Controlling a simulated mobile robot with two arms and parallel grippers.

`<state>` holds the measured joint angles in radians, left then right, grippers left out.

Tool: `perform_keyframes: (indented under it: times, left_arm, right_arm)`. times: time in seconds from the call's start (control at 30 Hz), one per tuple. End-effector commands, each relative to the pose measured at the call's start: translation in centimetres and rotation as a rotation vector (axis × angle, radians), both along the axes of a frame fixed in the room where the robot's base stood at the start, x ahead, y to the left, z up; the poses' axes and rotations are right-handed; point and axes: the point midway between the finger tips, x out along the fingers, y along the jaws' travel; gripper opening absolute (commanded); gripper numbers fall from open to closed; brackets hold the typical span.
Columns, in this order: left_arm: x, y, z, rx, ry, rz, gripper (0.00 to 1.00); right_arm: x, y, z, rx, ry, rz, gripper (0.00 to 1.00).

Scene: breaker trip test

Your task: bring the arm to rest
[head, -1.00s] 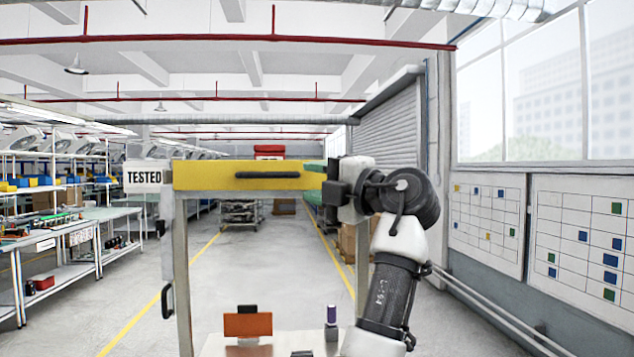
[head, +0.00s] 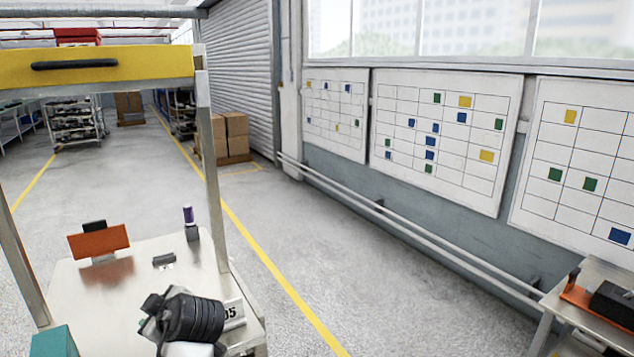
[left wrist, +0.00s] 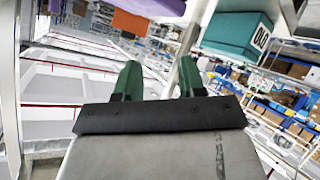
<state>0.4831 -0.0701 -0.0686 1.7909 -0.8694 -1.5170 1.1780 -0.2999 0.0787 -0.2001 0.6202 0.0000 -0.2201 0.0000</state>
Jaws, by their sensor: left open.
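My left arm comes up from the bottom edge of the head view, with its black ribbed wrist over the front of the bench. My left gripper (left wrist: 158,82) shows two green fingers standing apart with nothing between them in the left wrist view. In the head view its fingers cannot be made out beside the dark wrist. My right gripper is out of view.
The metal bench (head: 130,270) holds an orange panel (head: 98,241), a purple-topped cylinder (head: 189,214), a small dark block (head: 164,259) and a teal block (head: 55,343). A yellow beam (head: 100,66) spans above.

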Motion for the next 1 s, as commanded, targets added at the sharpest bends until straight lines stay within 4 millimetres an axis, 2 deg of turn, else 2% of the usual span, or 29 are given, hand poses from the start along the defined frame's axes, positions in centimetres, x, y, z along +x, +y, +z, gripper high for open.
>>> perform_keyframes:
  times: [0.03,0.1,0.2,0.33,0.5,0.7,0.93,0.97,1.0]
  left_arm:
    - [-2.1,-0.1,-3.4,0.006,0.103,-0.077,0.4]
    - [-5.0,-0.7,-7.1,0.012,0.241,-0.206,0.4]
    - [-9.8,-1.8,-11.7,0.022,0.424,-0.405,0.4]
    - [-16.1,-3.5,-15.7,0.032,0.616,-0.672,0.4]
    - [-22.0,-5.4,-17.9,0.04,0.755,-0.932,0.4]
    - [-27.2,-7.2,-18.8,0.044,0.844,-1.159,0.4]
    - [-32.2,-8.9,-18.8,0.044,0.903,-1.388,0.4]
    - [-32.7,-9.1,-18.8,0.044,0.908,-1.413,0.4]
    - [-32.0,-9.1,-20.0,0.042,0.911,-1.403,0.4]
  right_arm:
    - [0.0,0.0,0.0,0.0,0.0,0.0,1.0]
    - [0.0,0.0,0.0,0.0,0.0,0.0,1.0]
    - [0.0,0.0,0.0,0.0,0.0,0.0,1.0]
    - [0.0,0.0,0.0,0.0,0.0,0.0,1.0]
    - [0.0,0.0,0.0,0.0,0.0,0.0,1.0]
    - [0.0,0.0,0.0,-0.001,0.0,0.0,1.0]
    - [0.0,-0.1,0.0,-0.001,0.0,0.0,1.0]
    - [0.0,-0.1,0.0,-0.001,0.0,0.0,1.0]
    - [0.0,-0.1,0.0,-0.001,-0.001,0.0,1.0]
